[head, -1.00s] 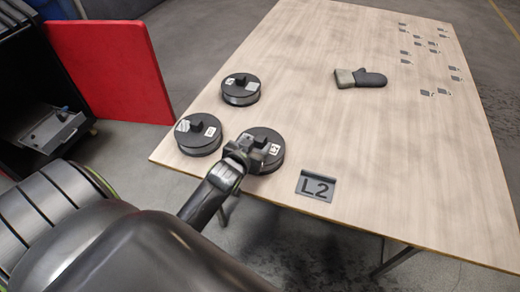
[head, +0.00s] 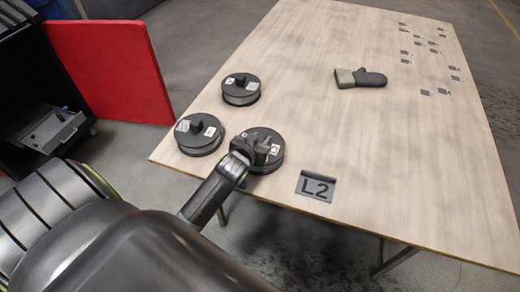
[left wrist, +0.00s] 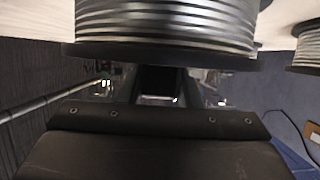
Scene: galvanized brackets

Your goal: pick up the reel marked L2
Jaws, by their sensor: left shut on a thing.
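Three dark round reels with raised hubs and pale labels are at the table's near left corner. My left gripper (head: 262,148) is over the rightmost reel (head: 264,165), shut on its raised middle part; the arm hides part of the top. The reel's silvery ribbed side (left wrist: 165,28) fills the top of the left wrist view. The reel appears to rest on the table. Its label is too small to read. The other reels are the left one (head: 200,135) and the back one (head: 241,90). My right gripper is not in view.
The wooden table (head: 400,180) has wide clear room in its middle. Several small grey brackets (head: 426,92) are at the far right. A red panel (head: 110,70) and a black cabinet (head: 30,95) stand left of the table.

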